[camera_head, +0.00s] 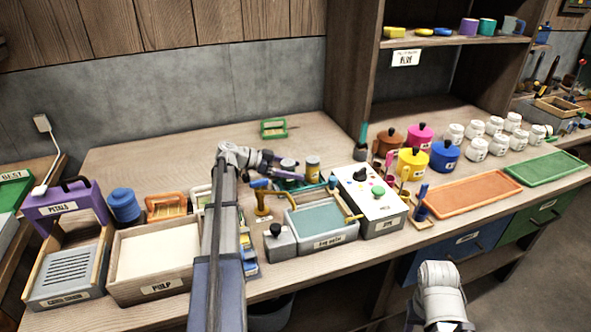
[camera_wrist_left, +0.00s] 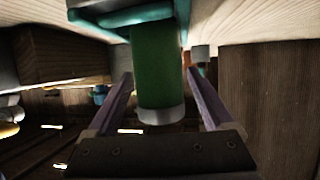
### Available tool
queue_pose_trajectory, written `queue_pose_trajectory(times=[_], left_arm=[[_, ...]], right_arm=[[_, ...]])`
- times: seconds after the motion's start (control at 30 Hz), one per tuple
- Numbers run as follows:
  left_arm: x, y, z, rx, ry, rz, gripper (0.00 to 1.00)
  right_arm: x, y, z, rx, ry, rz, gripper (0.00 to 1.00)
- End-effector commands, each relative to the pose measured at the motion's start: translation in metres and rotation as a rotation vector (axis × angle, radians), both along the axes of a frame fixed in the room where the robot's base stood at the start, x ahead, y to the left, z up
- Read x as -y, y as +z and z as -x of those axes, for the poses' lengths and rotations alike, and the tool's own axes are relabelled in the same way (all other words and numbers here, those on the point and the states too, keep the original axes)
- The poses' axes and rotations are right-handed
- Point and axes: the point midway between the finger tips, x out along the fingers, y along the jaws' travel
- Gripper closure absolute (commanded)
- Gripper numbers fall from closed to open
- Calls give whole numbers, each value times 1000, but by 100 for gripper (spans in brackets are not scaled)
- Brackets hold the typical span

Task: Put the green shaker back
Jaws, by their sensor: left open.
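The green shaker (camera_wrist_left: 157,65), a green cylinder with a pale grey end, shows between the two fingers of my left gripper (camera_wrist_left: 160,90) in the left wrist view. The jaws are open, with a visible gap on both sides of the shaker. A teal holder (camera_wrist_left: 125,17) lies against its far end. In the head view my left gripper (camera_head: 285,183) is at a grey-topped jar (camera_head: 288,163), which looks like the shaker; its body is mostly hidden. A yellow-brown jar (camera_head: 313,168) stands just right of it. My right gripper is not visible.
A teal-filled tray (camera_head: 322,238) and a white control box (camera_head: 372,215) stand in front. The pulp box (camera_head: 157,285) is at left. A small green frame (camera_head: 273,128) lies behind, with clear bench around it. Coloured pots (camera_head: 445,155) stand at right.

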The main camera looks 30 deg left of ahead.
Motion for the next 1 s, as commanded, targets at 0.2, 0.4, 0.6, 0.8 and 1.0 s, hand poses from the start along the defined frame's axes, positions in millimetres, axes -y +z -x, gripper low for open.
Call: queue_pose_trajectory(times=[0.2,0.4,0.6,0.8,1.0], left_arm=[[-34,22,28,0,3,0,14],[-60,35,50,0,3,0,14],[-75,42,63,0,2,0,14],[-78,42,67,0,0,0,14],[-78,42,67,0,0,0,14]], right_arm=[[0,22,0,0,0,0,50],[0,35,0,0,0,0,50],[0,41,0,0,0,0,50],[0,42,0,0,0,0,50],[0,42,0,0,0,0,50]])
